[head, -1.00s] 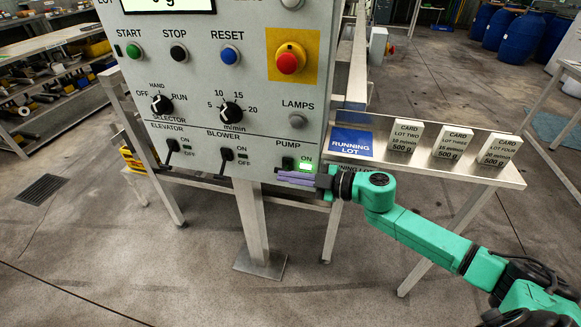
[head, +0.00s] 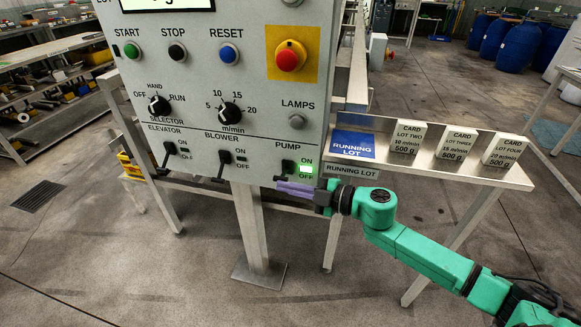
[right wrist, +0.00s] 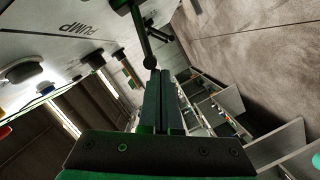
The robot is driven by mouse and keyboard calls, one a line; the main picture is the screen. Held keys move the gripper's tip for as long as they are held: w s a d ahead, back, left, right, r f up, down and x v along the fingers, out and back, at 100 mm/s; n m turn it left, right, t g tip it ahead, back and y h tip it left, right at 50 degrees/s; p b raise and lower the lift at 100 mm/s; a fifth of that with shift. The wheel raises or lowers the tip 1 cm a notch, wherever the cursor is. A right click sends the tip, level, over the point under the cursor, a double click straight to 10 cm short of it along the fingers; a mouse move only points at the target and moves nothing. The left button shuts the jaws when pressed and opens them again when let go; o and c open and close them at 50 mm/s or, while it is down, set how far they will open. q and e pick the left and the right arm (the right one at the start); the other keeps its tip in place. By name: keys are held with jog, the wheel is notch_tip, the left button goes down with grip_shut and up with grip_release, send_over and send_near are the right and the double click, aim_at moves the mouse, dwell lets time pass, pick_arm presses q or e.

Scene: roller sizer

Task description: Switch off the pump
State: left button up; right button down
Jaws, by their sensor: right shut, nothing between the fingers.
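The pump switch (head: 287,167) is a black lever at the lower right of the grey control panel, under the PUMP label. The green lamp (head: 306,169) beside it is lit, between the ON and OFF marks. In the right wrist view the pump lever (right wrist: 142,35) ends in a dark ball just beyond my fingertips. My right gripper (head: 281,187) is shut and empty, its purple-grey fingers just below the pump switch. The shut fingers also show in the right wrist view (right wrist: 160,75). I cannot tell whether they touch the lever. My left gripper is not in view.
The elevator lever (head: 168,154) and blower lever (head: 223,166) are left of the pump switch, their lamps dark. A red emergency button (head: 289,58) sits above.

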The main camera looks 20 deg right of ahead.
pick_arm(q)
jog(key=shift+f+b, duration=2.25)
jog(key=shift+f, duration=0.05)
pick_arm(e)
jog(key=shift+f+n+t, duration=0.4)
jog(key=shift+f+n, duration=0.95)
jog(key=shift+n, duration=0.05)
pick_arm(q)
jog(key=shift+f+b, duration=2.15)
pick_arm(e)
jog(key=shift+w+d+f+n+t+y, duration=0.15)
jog(key=shift+f+n+t+y, duration=0.15)
jog(key=shift+f+n, duration=1)
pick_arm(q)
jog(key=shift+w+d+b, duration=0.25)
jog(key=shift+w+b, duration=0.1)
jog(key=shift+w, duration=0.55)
pick_arm(e)
jog(key=shift+w+f+n, duration=0.1)
jog(key=shift+f+n, duration=0.05)
jog(key=shift+n, duration=0.15)
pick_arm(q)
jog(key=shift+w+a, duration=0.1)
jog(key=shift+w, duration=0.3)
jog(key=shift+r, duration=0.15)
